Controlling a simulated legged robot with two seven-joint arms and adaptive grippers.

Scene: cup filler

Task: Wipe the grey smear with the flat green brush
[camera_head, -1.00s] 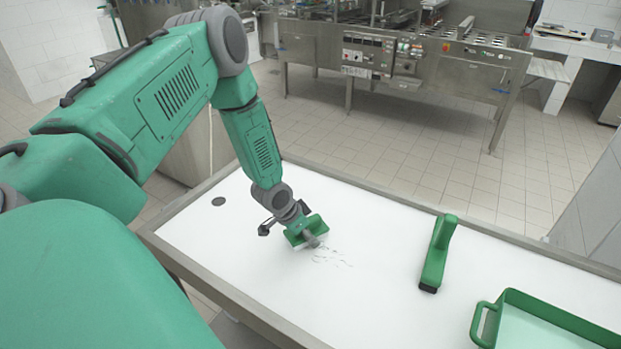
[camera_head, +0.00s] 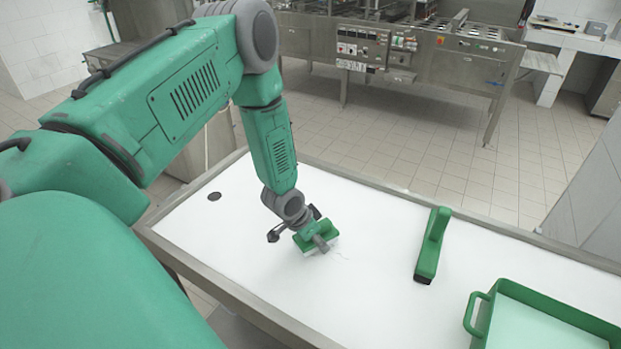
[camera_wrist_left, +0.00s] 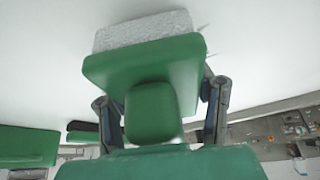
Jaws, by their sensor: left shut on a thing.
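The flat green brush (camera_head: 318,238) is held by my left gripper (camera_head: 298,228) at the left-centre of the white table, its pale pad facing the surface. In the left wrist view the brush (camera_wrist_left: 150,68) shows its green back, its block handle between the two gripper fingers (camera_wrist_left: 160,112) and its whitish pad. The grey smear (camera_head: 342,254) shows only as a few faint thin marks just right of the brush; any part under the brush is hidden. I cannot tell for sure whether the pad touches the table. My right gripper is not in view.
A second green brush with a dark end (camera_head: 432,245) lies on the table to the right. A green tray with a handle (camera_head: 478,312) stands at the front right. The table has a raised metal rim (camera_head: 400,192).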

